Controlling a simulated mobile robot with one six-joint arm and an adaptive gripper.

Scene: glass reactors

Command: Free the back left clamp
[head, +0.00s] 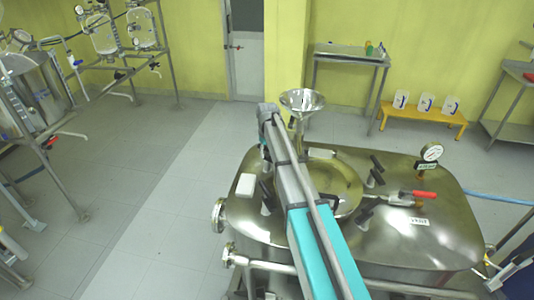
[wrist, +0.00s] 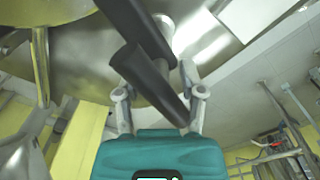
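The wrist view shows a clamp with a black bar handle (wrist: 150,82) on a bright metal post. My gripper (wrist: 160,95) has its two grey fingers spread apart on either side of this handle, with a gap showing; I cannot tell whether either finger touches it. A second black bar (wrist: 138,22) lies just beyond. In the head view, black-handled clamps stand around the round lid (head: 345,185) of the steel vessel, one at its left (head: 266,194). My arm crosses the lid and hides part of it, and my gripper is hidden there. I cannot tell which clamp is between my fingers.
The steel vessel top (head: 440,240) carries a funnel (head: 302,101), a pressure gauge (head: 431,153), a red-handled valve (head: 415,194) and a white block (head: 245,185). Glass reactors on metal frames (head: 140,25) stand at left. A yellow bench (head: 425,114) stands behind. Floor left of the vessel is clear.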

